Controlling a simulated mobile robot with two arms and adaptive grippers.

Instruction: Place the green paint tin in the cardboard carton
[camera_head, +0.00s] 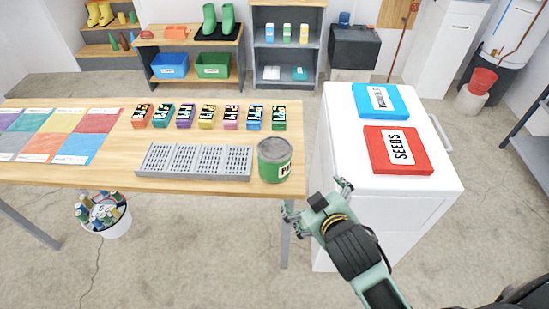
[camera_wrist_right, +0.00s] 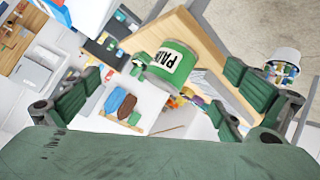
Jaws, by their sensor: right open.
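The green paint tin (camera_head: 275,162) stands upright near the front right corner of the wooden table (camera_head: 100,178). It has a grey top and a white label. My right gripper (camera_head: 316,199) is open and empty, off the table's right front corner, apart from the tin. In the right wrist view the tin (camera_wrist_right: 172,68) shows beyond the gap between the open fingers (camera_wrist_right: 165,88). I cannot make out a cardboard carton in either view. My left gripper is not in view.
A grey slotted tray (camera_head: 195,162) lies just left of the tin. Several small coloured boxes (camera_head: 207,116) line up behind it. A white cabinet (camera_head: 345,160) with a red SEEDS box (camera_head: 398,150) and a blue box (camera_head: 380,101) stands right of the table, across a narrow gap.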

